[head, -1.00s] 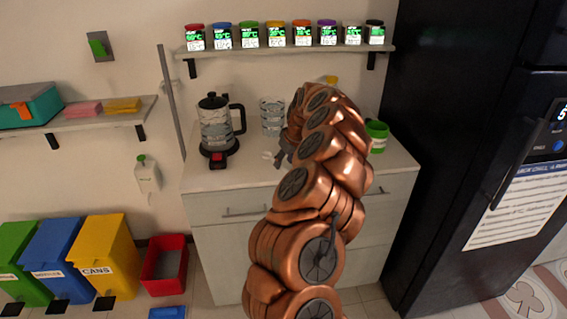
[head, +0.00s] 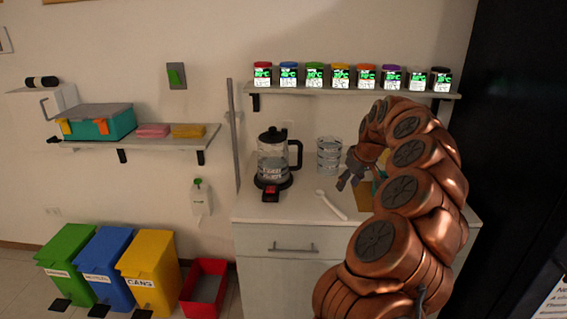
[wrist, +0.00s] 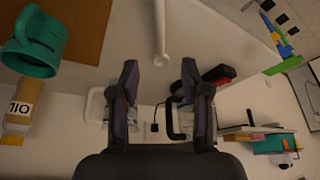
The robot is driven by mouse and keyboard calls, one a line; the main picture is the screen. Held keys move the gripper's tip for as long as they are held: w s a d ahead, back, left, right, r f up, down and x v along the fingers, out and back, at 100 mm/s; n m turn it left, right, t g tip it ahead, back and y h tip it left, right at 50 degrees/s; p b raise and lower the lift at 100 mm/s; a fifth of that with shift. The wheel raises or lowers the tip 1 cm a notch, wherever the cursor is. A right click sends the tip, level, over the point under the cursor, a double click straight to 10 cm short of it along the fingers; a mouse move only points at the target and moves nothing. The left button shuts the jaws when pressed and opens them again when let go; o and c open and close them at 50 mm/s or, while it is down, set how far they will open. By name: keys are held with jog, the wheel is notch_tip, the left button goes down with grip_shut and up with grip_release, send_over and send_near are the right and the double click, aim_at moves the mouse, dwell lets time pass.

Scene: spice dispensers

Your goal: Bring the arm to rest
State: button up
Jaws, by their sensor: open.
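My copper-coloured arm (head: 405,190) rises on the right in the head view and arches over the counter. My gripper (head: 347,179) is at its far end, above the counter near the stacked glasses (head: 329,155). In the wrist view my gripper (wrist: 160,78) shows two dark fingers spread apart with nothing held between them. A white spoon (wrist: 161,32) lies on the counter beyond the fingertips, and it also shows in the head view (head: 331,205).
The glass kettle (head: 273,160) stands left of the glasses. Spice dispensers line a shelf (head: 350,92) above. A teal mug (wrist: 42,45), an oil bottle (wrist: 19,112) and a brown board (wrist: 70,28) show in the wrist view. A dark fridge (head: 515,150) stands right.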

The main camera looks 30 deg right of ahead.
jog(key=w+a+r+n+y, duration=0.1)
jog(key=a+r, duration=0.2)
jog(key=a, duration=0.5)
jog(key=w+a+r+n+y, duration=0.1)
jog(key=w+a+r, duration=0.1)
jog(key=a, duration=0.6)
jog(key=s+a+r+n+g, duration=0.1)
jog(key=s+a, duration=0.2)
jog(key=a, duration=0.6)
jog(key=s+a+r+n+g, duration=0.1)
jog(key=s+a, duration=0.3)
jog(key=a, duration=0.4)
jog(key=s+a+f+m+g, duration=0.1)
jog(key=s+a+f, duration=0.1)
jog(key=s, duration=0.7)
jog(key=s+a+f+g+h+p, duration=0.1)
jog(key=s+a+f+g, duration=0.1)
jog(key=s, duration=0.7)
jog(key=s+a+f+m+g, duration=0.1)
jog(key=s+a+f, duration=0.3)
jog(key=s, duration=0.5)
jog(key=shift+a+m+p, duration=0.3)
jog(key=shift+a+p, duration=0.1)
jog(key=shift+a, duration=0.65)
